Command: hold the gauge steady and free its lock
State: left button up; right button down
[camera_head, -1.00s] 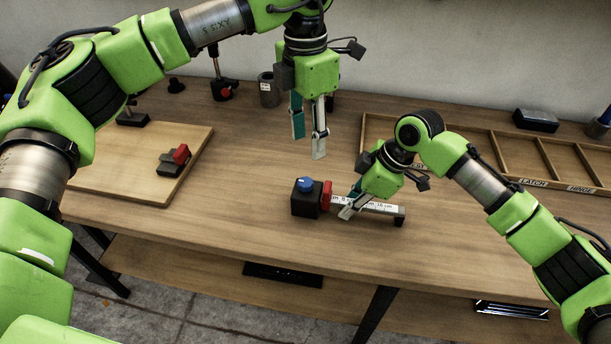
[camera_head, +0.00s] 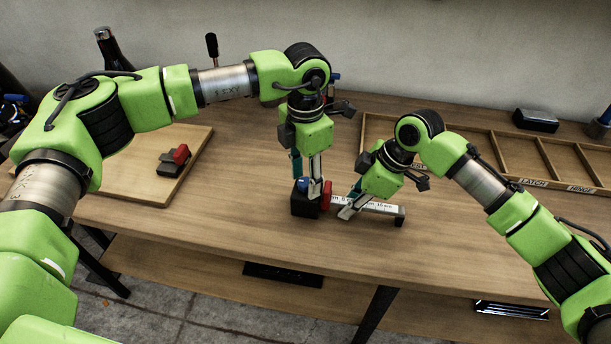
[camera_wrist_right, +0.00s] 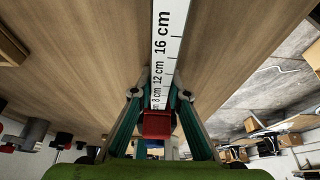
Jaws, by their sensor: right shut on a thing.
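The gauge has a black block (camera_head: 305,206) with a blue knob (camera_head: 303,185) on top, a red slider (camera_head: 327,197) and a white scale beam (camera_head: 375,206) ending in a dark foot (camera_head: 400,216). It lies near the table's front. My right gripper (camera_head: 348,208) is shut on the scale beam, right of the red slider; the right wrist view shows the beam (camera_wrist_right: 165,60) between the fingers and the red slider (camera_wrist_right: 157,124) beyond. My left gripper (camera_head: 306,186) is open and points down at the blue knob, its fingers partly hiding it. Contact cannot be told.
A wooden board (camera_head: 140,187) with a small grey-and-red piece (camera_head: 174,160) lies at the left. A divided wooden tray (camera_head: 480,138) with labels stands behind my right arm. The table front right of the gauge is clear.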

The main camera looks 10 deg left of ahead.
pick_arm(q)
jog(key=shift+c, duration=0.5)
jog(key=c, duration=1)
jog(key=shift+c, duration=0.2)
jog(key=shift+n, duration=0.4)
jog(key=n, duration=0.3)
jog(key=shift+n, duration=0.3)
jog(key=n, duration=0.4)
jog(key=shift+n, duration=0.3)
jog(key=n, duration=0.4)
jog(key=shift+n, duration=2.4)
